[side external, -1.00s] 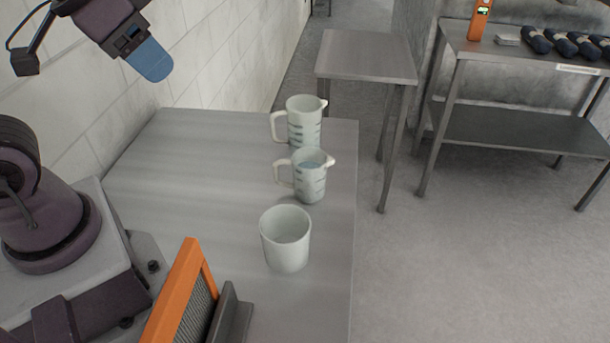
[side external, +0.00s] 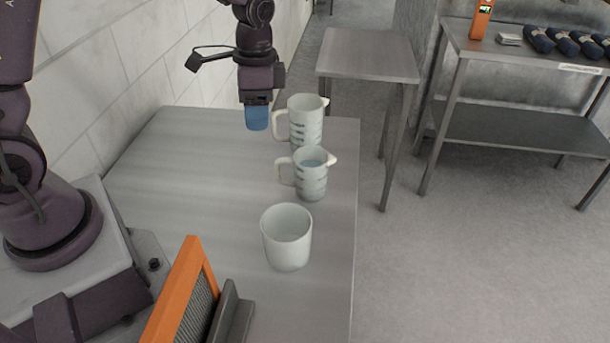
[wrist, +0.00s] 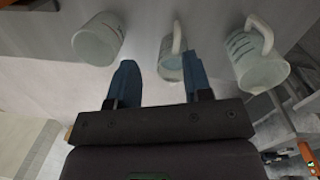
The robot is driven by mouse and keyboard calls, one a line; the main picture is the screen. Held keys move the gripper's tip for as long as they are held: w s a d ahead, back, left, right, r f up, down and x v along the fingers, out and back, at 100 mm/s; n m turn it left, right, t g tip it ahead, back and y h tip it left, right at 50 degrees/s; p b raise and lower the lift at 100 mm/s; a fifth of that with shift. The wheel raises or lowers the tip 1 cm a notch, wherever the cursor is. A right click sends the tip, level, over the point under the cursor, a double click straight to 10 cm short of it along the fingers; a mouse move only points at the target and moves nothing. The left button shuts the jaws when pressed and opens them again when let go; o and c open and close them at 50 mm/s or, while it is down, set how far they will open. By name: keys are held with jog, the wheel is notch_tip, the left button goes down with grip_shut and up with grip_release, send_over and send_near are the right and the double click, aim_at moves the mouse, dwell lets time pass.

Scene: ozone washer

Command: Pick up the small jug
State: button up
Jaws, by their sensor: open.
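The small jug (side external: 311,184) stands upright on the metal table, its handle to the left and spout to the right in the side view. It holds something bluish. In the wrist view the small jug (wrist: 172,66) shows beyond and between my fingertips, its handle towards the top. My gripper (side external: 257,119) is open and empty, with blue fingers pointing down, left of and behind the small jug in the side view. In the wrist view my gripper (wrist: 160,62) has its two blue fingers apart. The right finger overlaps part of the jug.
A larger jug (side external: 306,117) stands just behind the small jug. An orange-framed panel (side external: 180,290) is at the table's near edge.

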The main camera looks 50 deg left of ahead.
aim_at(278, 163)
jog(key=w+f+m, duration=0.1)
jog(key=f, duration=0.1)
jog(key=w+f+m, duration=0.1)
jog(key=f+m, duration=0.1)
jog(key=f, duration=0.1)
jog(key=w+f+m, duration=0.1)
jog(key=f, duration=0.2)
jog(key=shift+w+f+t, duration=0.15)
jog(key=shift+f+t, duration=0.1)
jog(key=shift+t, duration=0.05)
jog(key=shift+w+f, duration=0.1)
jog(key=shift+f, duration=2.7)
grip_shut()
